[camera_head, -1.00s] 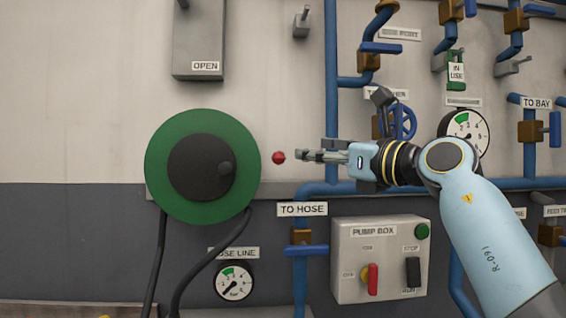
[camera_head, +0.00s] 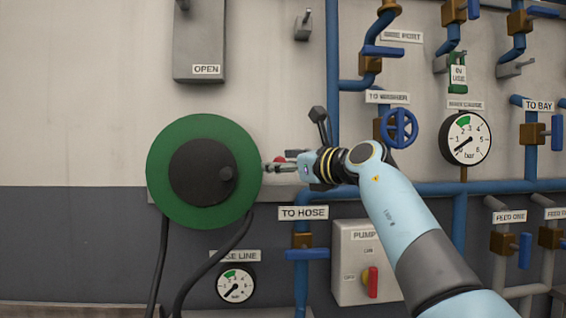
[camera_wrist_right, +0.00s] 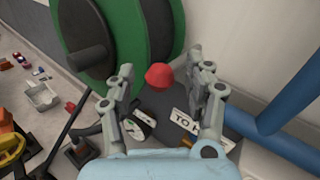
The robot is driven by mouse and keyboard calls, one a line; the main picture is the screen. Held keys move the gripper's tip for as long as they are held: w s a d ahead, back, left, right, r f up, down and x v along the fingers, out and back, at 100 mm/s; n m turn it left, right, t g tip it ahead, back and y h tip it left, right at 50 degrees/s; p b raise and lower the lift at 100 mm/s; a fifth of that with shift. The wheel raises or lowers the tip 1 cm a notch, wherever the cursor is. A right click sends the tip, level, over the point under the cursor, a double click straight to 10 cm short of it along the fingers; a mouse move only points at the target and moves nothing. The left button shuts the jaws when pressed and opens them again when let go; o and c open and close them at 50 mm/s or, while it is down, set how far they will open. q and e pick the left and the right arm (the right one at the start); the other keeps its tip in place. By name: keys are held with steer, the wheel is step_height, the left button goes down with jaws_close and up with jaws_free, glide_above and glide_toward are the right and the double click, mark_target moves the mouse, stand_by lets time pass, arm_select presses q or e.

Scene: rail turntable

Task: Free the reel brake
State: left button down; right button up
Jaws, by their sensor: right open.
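The reel (camera_head: 160,165) is a green disc with a dark hub and a crank knob, on the wall left of centre. The red brake knob (camera_head: 279,159) sits just right of its rim, mostly hidden behind my right gripper (camera_head: 276,167). In the right wrist view the red knob (camera_wrist_right: 159,76) shows between and a little beyond the open fingers of my right gripper (camera_wrist_right: 160,92), touching neither as far as I can see. The green reel (camera_wrist_right: 85,35) fills the upper left there. My left gripper is not in view.
Blue pipes (camera_head: 331,90) and a blue valve wheel (camera_head: 399,128) lie right of my gripper. Below are the TO HOSE sign (camera_head: 303,213), the pump box (camera_head: 350,285) and the hose line gauge (camera_head: 236,283). Black hoses (camera_head: 205,270) hang under the reel. The wall above the knob is mostly clear.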

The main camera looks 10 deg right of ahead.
steer(key=shift+c, duration=0.3)
jaws_close()
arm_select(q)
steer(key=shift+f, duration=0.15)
arm_select(e)
steer(key=shift+f, duration=0.1)
